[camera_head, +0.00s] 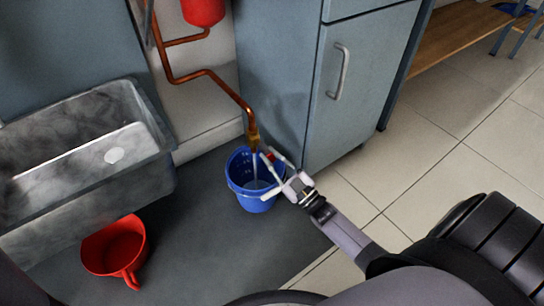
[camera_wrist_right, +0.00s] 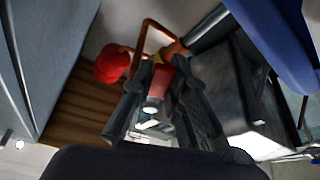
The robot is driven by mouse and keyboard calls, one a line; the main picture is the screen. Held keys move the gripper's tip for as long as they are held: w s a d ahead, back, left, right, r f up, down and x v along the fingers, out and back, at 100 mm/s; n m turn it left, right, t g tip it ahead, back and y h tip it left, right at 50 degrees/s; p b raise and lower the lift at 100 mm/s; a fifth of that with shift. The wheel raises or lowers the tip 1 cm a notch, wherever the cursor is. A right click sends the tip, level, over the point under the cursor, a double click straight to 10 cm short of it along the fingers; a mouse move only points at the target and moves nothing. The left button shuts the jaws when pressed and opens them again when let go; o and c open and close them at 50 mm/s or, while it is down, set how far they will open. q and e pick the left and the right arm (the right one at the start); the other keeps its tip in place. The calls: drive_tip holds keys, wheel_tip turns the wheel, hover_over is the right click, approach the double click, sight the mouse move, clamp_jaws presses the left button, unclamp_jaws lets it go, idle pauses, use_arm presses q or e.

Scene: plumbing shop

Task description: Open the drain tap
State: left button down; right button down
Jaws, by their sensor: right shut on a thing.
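The drain tap (camera_head: 253,135) is a brass fitting at the lower end of a copper pipe (camera_head: 215,75). Its small red handle (camera_head: 268,157) shows at the fingertips of my right gripper (camera_head: 274,175). In the right wrist view the red handle (camera_wrist_right: 163,80) sits between the two dark fingers of the gripper (camera_wrist_right: 160,90), which is shut on it. A thin pale stream, seemingly water, runs below the tap into a blue bucket (camera_head: 238,182). The gripper partly covers the bucket's right side. My left gripper is not in view.
A grey metal trough (camera_head: 150,160) stands at left, with a red jug (camera_head: 115,247) on the dark floor below it. A blue-grey cabinet (camera_head: 325,120) stands close behind the gripper. A red vessel (camera_head: 203,10) hangs above. Tiled floor is clear at right.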

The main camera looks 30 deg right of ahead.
drive_tip(key=c, duration=1.5)
unclamp_jaws()
drive_tip(key=shift+c, duration=0.2)
drive_tip(key=v, duration=1.2)
drive_tip(key=shift+s+r, duration=0.1)
